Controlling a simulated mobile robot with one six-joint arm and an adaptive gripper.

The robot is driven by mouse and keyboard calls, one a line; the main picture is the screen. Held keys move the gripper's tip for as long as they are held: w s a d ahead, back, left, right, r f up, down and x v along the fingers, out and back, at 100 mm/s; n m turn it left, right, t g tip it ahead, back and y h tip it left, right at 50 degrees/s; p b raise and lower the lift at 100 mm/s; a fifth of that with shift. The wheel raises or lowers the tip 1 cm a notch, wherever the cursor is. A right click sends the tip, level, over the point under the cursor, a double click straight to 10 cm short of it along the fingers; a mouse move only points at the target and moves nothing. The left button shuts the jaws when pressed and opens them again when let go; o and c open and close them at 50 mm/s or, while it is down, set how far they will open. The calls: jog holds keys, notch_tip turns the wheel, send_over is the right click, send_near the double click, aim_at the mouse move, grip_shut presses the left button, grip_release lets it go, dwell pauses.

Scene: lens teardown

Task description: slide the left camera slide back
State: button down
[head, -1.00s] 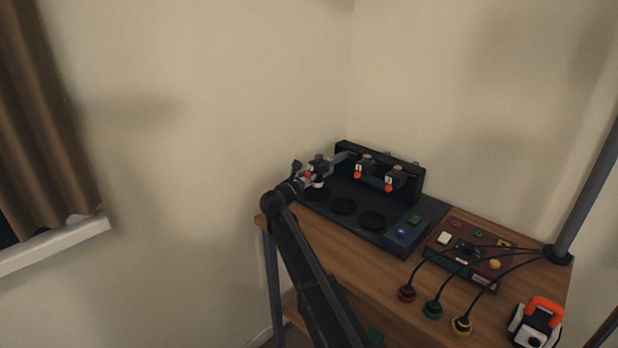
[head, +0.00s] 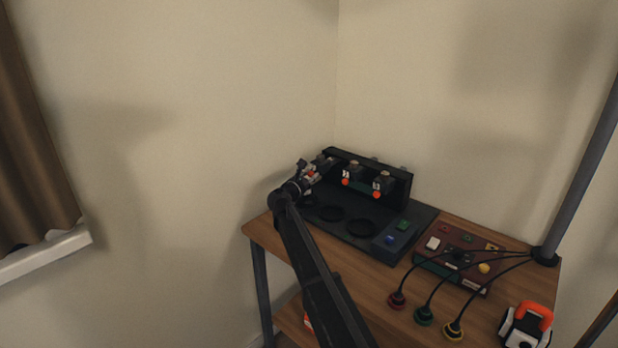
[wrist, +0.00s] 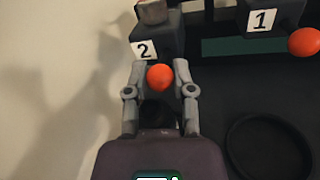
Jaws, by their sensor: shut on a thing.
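The left camera slide (wrist: 157,42) is a dark block with a white "2" label and an orange knob (wrist: 159,77). In the wrist view my gripper (wrist: 160,72) has its two grey fingers closed around this knob. In the head view my gripper (head: 309,175) is at the left end of the black back panel (head: 399,189), with the left slide (head: 322,161) close against that end. The arm partly hides the slide and its knob there.
The slide labelled "1" (wrist: 270,17) stands to the right with its own orange knob (wrist: 304,42). Another orange-knobbed slide (head: 384,181) is farther right. Dark rings (head: 358,227) lie on the base in front. A red panel (head: 441,258) with cables is at right. A wall stands close left.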

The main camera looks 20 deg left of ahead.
jog(key=shift+c, duration=2.3)
grip_release()
jog(key=shift+s, duration=0.1)
jog(key=s+a, duration=0.1)
jog(key=s, duration=1)
jog(key=shift+s+a, duration=0.2)
jog(key=shift+s, duration=0.2)
